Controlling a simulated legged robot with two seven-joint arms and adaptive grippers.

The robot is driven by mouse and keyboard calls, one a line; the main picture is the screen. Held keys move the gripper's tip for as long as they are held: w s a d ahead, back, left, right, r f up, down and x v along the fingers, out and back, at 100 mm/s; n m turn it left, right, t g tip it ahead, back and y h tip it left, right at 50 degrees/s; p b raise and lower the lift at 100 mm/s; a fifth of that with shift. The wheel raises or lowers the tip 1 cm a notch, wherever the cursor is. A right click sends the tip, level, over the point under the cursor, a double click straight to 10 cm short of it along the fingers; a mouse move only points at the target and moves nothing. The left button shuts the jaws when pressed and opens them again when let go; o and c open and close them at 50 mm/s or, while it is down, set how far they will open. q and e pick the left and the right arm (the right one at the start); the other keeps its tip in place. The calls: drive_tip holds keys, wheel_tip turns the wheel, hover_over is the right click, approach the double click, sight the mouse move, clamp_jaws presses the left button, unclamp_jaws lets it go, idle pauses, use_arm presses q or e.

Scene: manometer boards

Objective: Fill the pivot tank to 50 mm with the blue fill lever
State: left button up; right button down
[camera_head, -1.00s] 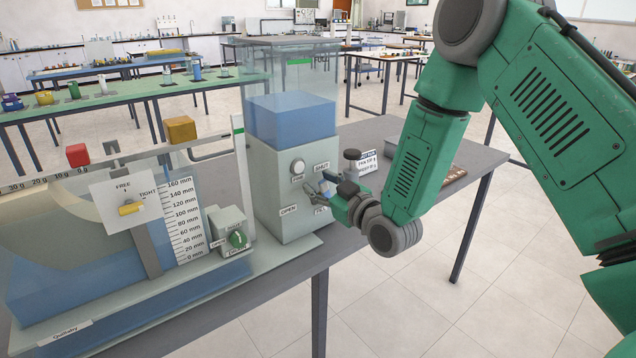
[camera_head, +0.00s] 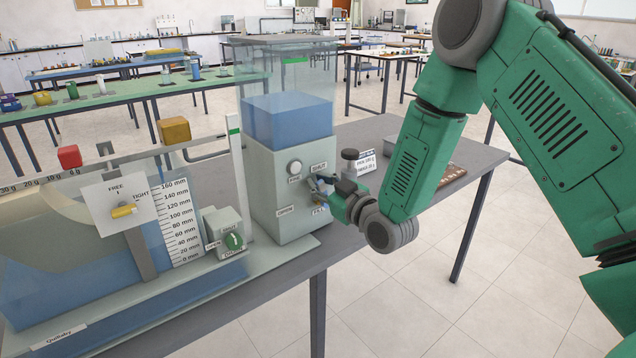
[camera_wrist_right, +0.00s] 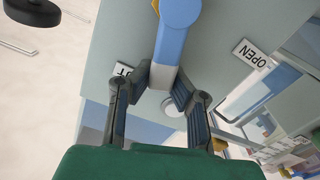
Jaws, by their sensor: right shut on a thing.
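The pivot tank (camera_head: 70,285) stands at the left with blue water in its lower part. Its millimetre scale (camera_head: 182,222) is in view, but I cannot read the level exactly. The reservoir (camera_head: 288,120) to its right holds blue water, with its surface below the green FULL mark. The blue fill lever (camera_wrist_right: 176,38) is on the reservoir's base, between SHUT and OPEN labels. My right gripper (camera_head: 322,187) is shut on the lever, and the right wrist view shows its fingers (camera_wrist_right: 160,85) on both sides of it. My left gripper is not in view.
A green drain knob (camera_head: 234,241) sits between scale and reservoir. A yellow latch (camera_head: 124,211) marked FREE and TIGHT is on the pivot tank. A red block (camera_head: 69,156) and an orange block (camera_head: 175,130) are above it. A black-topped knob (camera_head: 349,154) stands behind my gripper.

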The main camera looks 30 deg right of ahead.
drive_tip(key=shift+d+r, duration=0.15)
drive_tip(key=shift+d, duration=0.05)
drive_tip(key=shift+d+r+m+p, duration=0.15)
drive_tip(key=shift+d+m+p, duration=0.25)
drive_tip(key=shift+m, duration=0.4)
drive_tip(key=shift+w+d+m, duration=0.1)
drive_tip(key=shift+d+m, duration=0.35)
drive_tip(key=shift+m, duration=0.55)
drive_tip(key=c, duration=1.4)
unclamp_jaws()
drive_tip(key=shift+s, duration=0.2)
drive_tip(key=shift+c, duration=0.2)
drive_tip(key=shift+d, duration=0.1)
drive_tip(key=s+d, duration=0.1)
drive_tip(key=s, duration=1)
drive_tip(key=shift+s, duration=0.4)
